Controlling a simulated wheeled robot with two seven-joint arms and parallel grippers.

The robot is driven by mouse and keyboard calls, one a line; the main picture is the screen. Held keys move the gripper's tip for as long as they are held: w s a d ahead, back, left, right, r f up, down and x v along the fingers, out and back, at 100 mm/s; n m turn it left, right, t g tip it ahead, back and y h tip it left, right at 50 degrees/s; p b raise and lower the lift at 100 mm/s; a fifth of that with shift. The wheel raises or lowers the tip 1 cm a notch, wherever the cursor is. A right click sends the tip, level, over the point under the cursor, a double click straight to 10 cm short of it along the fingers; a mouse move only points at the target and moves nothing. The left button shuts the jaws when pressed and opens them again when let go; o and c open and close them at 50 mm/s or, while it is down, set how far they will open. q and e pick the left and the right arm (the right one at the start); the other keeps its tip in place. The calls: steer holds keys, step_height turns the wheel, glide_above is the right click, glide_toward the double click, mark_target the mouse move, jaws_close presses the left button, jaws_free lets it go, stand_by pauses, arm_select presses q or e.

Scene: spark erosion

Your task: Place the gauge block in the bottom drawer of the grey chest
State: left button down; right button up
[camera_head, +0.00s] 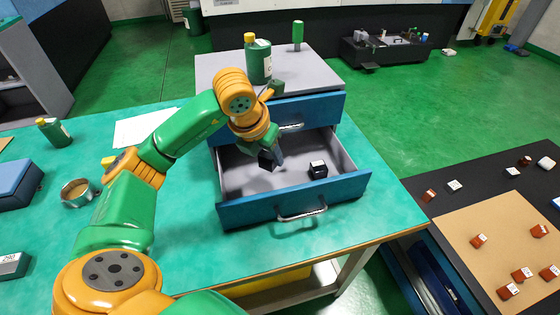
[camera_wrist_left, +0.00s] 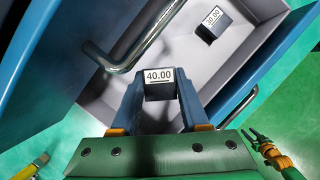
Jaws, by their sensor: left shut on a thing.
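My left gripper (camera_head: 272,160) is shut on a dark gauge block (camera_wrist_left: 158,83) with a white face marked 40.00. It holds the block above the open bottom drawer (camera_head: 340,188) of the grey chest (camera_head: 215,68); in the head view the block is a dark shape (camera_head: 267,160) under the wrist. The drawer has a blue front, a metal handle and a pale inside. A second dark block (camera_head: 318,169), marked 30.00 in the left wrist view (camera_wrist_left: 212,22), lies inside. My right arm shows small at the edge of the left wrist view; its gripper (camera_wrist_left: 258,137) is too small to read.
The upper drawer (camera_head: 325,108) looks shut. A green bottle (camera_head: 258,62) and a green cylinder (camera_head: 297,36) stand on the chest. A metal tin (camera_head: 76,193) and another bottle (camera_head: 53,132) stand left on the teal table. The drawer floor left of the second block is clear.

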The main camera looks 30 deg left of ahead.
mark_target(277, 177)
arm_select(q)
steer(key=shift+w+d+f, duration=0.2)
steer(key=shift+w+f, duration=0.65)
steer(key=shift+f, duration=0.15)
steer(key=f, duration=0.3)
steer(key=shift+w+f+p, duration=0.25)
steer(key=shift+f+p, duration=0.05)
steer(key=shift+p, duration=0.1)
steer(key=shift+f, duration=0.1)
steer(key=shift+f+b, duration=0.2)
steer(key=shift+b, duration=0.1)
steer(key=shift+c, duration=2)
jaws_free()
steer(key=shift+r, duration=0.1)
